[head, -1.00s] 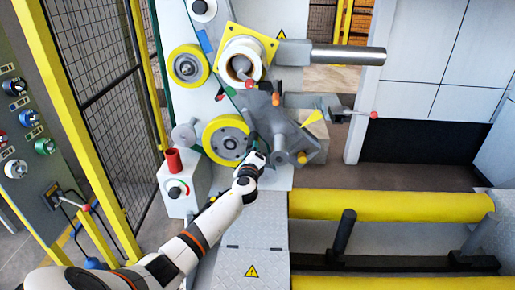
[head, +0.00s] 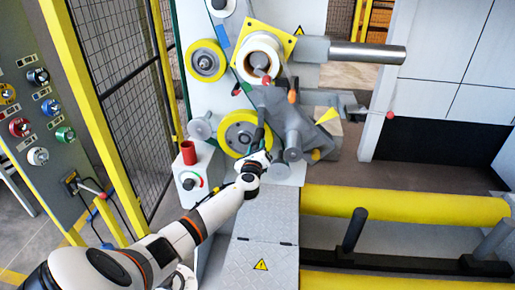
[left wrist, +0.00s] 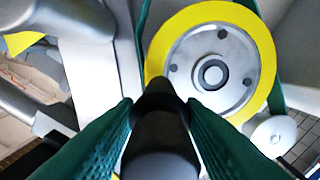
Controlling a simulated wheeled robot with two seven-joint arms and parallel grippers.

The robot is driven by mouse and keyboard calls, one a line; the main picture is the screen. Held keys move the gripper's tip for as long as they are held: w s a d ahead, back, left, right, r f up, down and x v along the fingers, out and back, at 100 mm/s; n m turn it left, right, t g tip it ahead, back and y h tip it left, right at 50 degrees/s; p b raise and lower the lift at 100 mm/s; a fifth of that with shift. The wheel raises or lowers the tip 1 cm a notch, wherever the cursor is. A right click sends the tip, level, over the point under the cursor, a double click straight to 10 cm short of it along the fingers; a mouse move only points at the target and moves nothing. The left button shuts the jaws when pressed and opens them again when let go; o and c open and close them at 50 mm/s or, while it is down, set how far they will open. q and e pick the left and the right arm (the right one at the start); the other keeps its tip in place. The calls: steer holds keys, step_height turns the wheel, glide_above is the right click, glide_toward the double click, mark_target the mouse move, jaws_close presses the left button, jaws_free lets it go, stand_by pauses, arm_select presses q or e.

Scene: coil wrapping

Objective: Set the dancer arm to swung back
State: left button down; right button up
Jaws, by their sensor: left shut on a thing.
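My left gripper (head: 260,160) is at the lower front of the machine, just below and right of the lower yellow-rimmed roller (head: 242,132). In the left wrist view its green-padded fingers (left wrist: 160,112) are shut on a black round bar (left wrist: 165,145), which points toward the camera. I take this bar to be the dancer arm's grip; its far end is hidden. The same yellow-rimmed roller fills the upper right of the left wrist view (left wrist: 212,72), behind the bar. Which way the arm is swung cannot be told clearly. My right gripper is not in view.
A grey block with rollers (head: 285,115) stands right of the gripper. A red-tipped lever (head: 388,116) sticks out right. A yellow-framed mesh fence (head: 115,85) and a button panel (head: 40,120) bound the left side.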

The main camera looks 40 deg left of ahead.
arm_select(q)
steer(key=shift+f, duration=0.1)
steer(key=c, duration=1.2)
jaws_free()
steer(key=shift+a, duration=0.1)
steer(key=shift+o, duration=0.2)
steer(key=shift+s, duration=0.15)
steer(key=b+v, duration=0.1)
steer(key=v, duration=1.1)
steer(key=shift+b, duration=0.3)
steer(key=shift+f, duration=0.1)
